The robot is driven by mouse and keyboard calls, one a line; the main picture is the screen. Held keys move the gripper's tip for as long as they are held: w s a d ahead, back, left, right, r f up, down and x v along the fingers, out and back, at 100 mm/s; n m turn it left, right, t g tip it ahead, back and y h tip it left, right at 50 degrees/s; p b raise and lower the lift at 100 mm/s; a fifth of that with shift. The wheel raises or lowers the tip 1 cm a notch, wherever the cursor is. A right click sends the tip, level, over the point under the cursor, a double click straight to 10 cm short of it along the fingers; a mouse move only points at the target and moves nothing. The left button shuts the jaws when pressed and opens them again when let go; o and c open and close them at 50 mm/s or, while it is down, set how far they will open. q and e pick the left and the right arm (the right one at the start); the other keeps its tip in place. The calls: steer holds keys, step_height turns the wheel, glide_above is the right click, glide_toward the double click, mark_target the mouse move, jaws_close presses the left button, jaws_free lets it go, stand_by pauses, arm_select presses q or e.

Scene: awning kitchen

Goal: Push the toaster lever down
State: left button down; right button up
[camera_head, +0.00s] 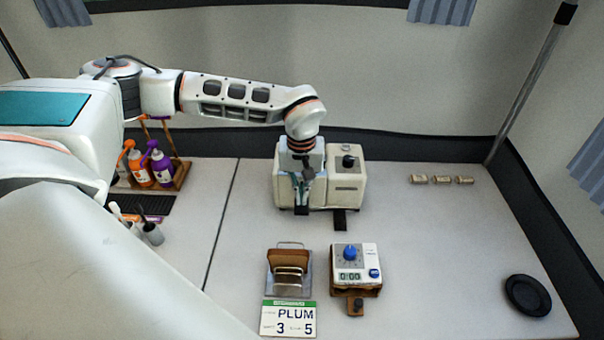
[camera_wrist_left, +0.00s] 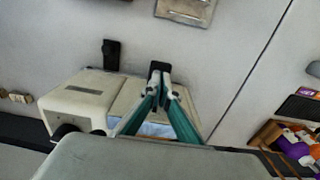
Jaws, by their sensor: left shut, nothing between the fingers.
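The cream two-part appliance that looks like the toaster (camera_head: 347,187) stands at the back middle of the counter. Two black tabs stick out at its front: a left one (camera_head: 302,211) and a right one (camera_head: 340,221). My left gripper (camera_head: 303,198) comes down over the left part, shut and empty. In the left wrist view, the closed teal fingertips (camera_wrist_left: 161,82) are at or just above the left tab (camera_wrist_left: 158,68); contact cannot be told. The right tab (camera_wrist_left: 111,55) is clear of them. The gripper hides some of the left part. My right gripper is not in view.
Spray bottles (camera_head: 161,167) stand left, a black round dish (camera_head: 528,295) lies right. The right-middle counter is clear.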

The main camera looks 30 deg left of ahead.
arm_select(q)
steer(key=shift+r+p, duration=1.5)
steer(key=shift+r, duration=0.15)
step_height(320, 180, up, 4)
steer(key=shift+r, duration=0.25)
